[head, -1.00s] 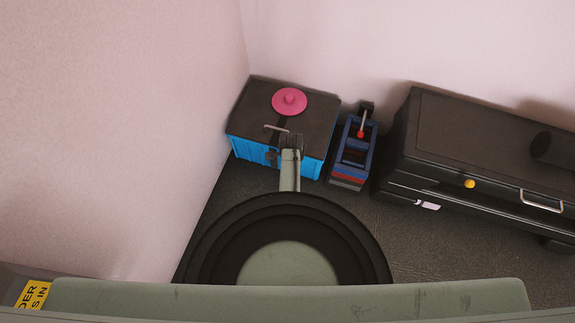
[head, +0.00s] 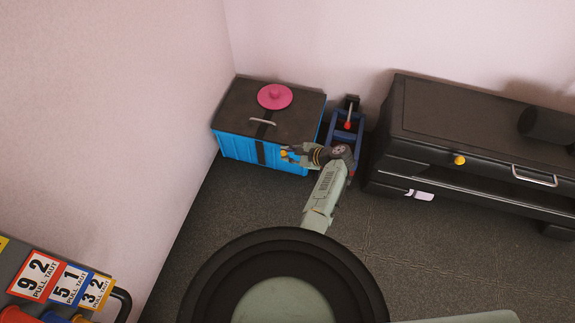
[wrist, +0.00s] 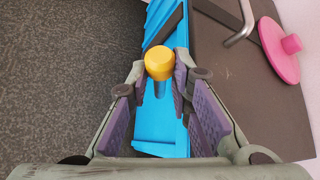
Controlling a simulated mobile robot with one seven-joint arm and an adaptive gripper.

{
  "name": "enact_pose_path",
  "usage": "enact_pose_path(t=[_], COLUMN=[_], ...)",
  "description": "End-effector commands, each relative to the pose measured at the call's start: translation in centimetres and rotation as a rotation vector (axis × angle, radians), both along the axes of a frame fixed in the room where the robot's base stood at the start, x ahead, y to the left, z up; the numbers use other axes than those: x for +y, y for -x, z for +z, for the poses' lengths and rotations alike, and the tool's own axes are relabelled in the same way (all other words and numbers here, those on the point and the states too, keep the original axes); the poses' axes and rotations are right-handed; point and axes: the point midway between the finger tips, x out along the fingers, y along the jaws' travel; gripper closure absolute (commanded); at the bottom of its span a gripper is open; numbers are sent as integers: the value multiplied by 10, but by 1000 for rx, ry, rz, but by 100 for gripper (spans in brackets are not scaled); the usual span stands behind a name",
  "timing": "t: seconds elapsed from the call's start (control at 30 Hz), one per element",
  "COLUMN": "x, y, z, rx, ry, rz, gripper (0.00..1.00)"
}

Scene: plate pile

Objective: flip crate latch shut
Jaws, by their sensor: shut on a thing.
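The blue crate (head: 233,147) with a dark lid (head: 238,105) stands against the wall in the head view. A black strap runs over its front. Its blue side also shows in the wrist view (wrist: 160,125). How the latch joins the crate is hidden.
A pink round lid (head: 275,96) and a metal handle (head: 263,121) are on top of the crate. A blue rack (head: 345,125) stands close to its right, behind my arm. A dark cabinet (head: 470,115) is further right. The floor in front is clear.

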Motion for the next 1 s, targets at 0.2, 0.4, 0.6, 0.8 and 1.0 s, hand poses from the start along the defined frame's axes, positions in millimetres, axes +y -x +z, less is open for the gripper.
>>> enact_pose_path(t=[0.2,0.4,0.6,0.8,1.0], x=[-4,-4,-5,-5,-5], y=[-3,-4,-4,-4,-4], z=[-3,-2,-1,-1,-1], rx=[-26,-35,-38,-38,-38], ry=[-85,-118,-124,-123,-122], rz=[2,3,2,2,1], gripper=[100,100,100,100,71])
